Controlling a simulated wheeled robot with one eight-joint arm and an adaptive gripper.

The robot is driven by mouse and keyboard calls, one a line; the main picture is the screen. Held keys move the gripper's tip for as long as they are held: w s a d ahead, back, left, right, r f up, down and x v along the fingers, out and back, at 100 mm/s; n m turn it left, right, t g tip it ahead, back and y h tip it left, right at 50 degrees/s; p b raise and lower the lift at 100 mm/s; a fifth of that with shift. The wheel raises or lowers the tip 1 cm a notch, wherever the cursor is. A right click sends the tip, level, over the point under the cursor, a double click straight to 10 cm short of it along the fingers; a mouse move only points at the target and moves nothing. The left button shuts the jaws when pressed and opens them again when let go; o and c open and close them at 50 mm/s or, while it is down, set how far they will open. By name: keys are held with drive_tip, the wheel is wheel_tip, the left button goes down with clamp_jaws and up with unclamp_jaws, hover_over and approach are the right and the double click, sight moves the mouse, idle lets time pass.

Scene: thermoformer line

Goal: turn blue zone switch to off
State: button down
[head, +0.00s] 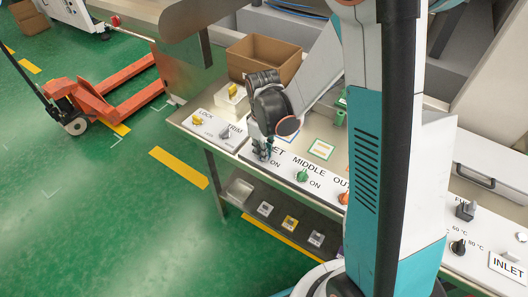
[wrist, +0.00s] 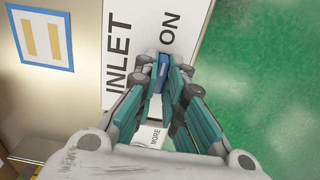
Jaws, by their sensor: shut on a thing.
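In the head view my gripper (head: 263,152) is at the INLET end of the panel and hides most of the switch. The ON mark shows beside it. I cannot tell the exact angle of the handle.
A green switch (head: 303,175) at MIDDLE and an orange switch (head: 344,197) stand to the right. A cardboard box (head: 285,60) stands behind. Green floor is open at front left.

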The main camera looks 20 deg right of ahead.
drive_tip(key=shift+n+b, duration=0.55)
drive_tip(key=shift+n, duration=0.85)
drive_tip(key=shift+f+n+b, duration=0.1)
drive_tip(key=shift+n+b, duration=0.25)
drive_tip(key=shift+n, duration=1.05)
drive_tip(key=shift+n+b, duration=0.55)
drive_tip(key=shift+n, duration=0.85)
